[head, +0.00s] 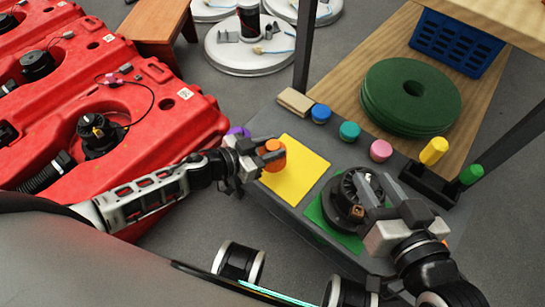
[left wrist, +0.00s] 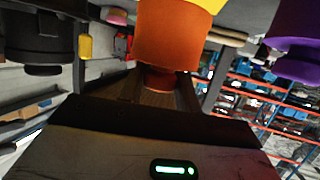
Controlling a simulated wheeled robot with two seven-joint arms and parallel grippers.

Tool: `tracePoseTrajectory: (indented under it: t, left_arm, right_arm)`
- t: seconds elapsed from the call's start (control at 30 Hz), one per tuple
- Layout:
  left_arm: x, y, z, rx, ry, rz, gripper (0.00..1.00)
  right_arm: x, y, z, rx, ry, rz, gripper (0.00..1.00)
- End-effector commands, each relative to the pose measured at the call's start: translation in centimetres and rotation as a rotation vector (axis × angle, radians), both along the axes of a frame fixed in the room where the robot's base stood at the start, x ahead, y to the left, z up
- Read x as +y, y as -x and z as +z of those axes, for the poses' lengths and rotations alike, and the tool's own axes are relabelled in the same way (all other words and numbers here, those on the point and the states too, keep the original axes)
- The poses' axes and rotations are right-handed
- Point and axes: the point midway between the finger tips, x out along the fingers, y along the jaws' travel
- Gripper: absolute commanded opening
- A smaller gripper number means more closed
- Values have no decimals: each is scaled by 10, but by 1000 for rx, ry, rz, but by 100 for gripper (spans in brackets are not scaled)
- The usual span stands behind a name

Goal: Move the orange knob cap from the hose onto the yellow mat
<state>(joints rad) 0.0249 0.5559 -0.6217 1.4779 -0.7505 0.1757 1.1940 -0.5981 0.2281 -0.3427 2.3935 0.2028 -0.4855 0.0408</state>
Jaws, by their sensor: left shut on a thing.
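The orange knob cap (head: 273,157) is held in my left gripper (head: 268,154), over the left part of the yellow mat (head: 304,172) on the grey table. Whether the cap touches the mat is hard to tell. In the left wrist view the orange cap (left wrist: 175,38) fills the space at the fingers, with a narrower orange part below it. A black round ribbed part, possibly the hose fitting (head: 345,192), stands on a green mat (head: 316,211) to the right. My right gripper (head: 367,203) is at its right side; its finger gap is unclear.
Blue (head: 320,113), teal (head: 349,131) and pink (head: 381,150) caps line the table's far edge, beside a tan block (head: 295,101). A purple cap (head: 238,131) is left of the yellow mat. A black holder (head: 429,183) carries yellow and green caps. Red tanks (head: 160,125) stand left.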

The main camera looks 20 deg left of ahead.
Motion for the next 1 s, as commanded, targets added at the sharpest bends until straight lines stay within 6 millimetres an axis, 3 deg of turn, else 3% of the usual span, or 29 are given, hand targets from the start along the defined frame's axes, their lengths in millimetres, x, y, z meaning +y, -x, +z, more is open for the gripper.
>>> tracePoseTrajectory:
  t: [0.23, 0.7, 0.73, 0.8, 1.0]
  left_arm:
    - [-5, -6, -37, 0, 3, 0, 0]
    - [-5, -6, -43, 0, 2, 1, 0]
    - [-5, -6, -42, 1, 1, 1, 39]
    - [-5, -6, -42, 1, 1, 0, 55]
    - [-5, -6, -41, 1, 1, -1, 55]
  right_arm:
    - [8, -3, 3, -26, -140, 5, 36]
    - [10, -3, 9, -28, -183, 9, 36]
    - [10, -3, 10, -29, -184, 10, 36]
    - [10, -3, 10, -29, -184, 10, 36]
    - [10, -3, 10, -28, -184, 9, 36]
